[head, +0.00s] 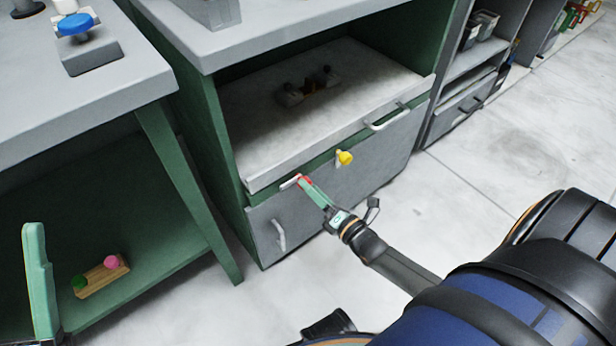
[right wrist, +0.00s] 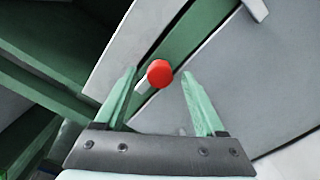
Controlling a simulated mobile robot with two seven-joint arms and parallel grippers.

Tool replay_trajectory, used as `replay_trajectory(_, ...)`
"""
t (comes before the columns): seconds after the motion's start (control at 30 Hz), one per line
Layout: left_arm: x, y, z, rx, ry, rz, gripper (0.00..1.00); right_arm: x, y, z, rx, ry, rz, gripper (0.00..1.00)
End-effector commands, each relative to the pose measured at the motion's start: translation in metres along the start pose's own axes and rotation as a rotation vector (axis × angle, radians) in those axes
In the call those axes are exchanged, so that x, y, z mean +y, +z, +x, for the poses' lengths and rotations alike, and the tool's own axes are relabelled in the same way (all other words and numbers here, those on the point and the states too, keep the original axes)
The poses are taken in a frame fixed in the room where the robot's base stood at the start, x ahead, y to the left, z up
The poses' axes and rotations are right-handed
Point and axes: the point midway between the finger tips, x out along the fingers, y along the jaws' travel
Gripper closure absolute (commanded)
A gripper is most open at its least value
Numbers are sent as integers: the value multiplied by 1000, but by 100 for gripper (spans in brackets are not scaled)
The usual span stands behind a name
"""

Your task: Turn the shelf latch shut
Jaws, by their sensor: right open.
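A red round knob (head: 307,181) sits on the green rail between the grey pull-out shelf (head: 262,176) and the grey front below. A short pale bar (head: 290,183) shows beside it, pointing left. A yellow knob (head: 345,157) with a pale piece sits farther right on the same rail. I cannot tell for certain which one is the shelf latch. My right gripper (head: 303,185) is at the red knob. In the right wrist view its open green fingers stand either side of the red knob (right wrist: 160,73), with gaps on both sides. My left gripper (head: 40,285) shows partly at lower left.
The lower front has a vertical handle (head: 280,236), and another handle (head: 388,118) is at the shelf's right. Dark parts (head: 308,88) lie on the shelf. A bench with a blue button (head: 75,25) stands left. The floor (head: 500,150) at right is clear.

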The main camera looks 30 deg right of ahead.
Motion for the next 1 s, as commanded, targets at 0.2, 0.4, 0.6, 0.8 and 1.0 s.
replay_trajectory(0.2,4,6,-6,-4,5,6,50,-1,0,21,0,0,0,28)
replay_trajectory(0.4,4,6,-6,-5,6,8,50,0,0,23,2,-2,0,28)
replay_trajectory(0.6,4,6,-6,-5,6,8,50,0,0,23,1,-2,0,37)
replay_trajectory(0.8,4,6,-6,-6,6,7,50,0,0,23,1,-1,1,60)
replay_trajectory(1.0,4,6,-6,-6,6,6,50,0,0,23,1,-1,1,82)
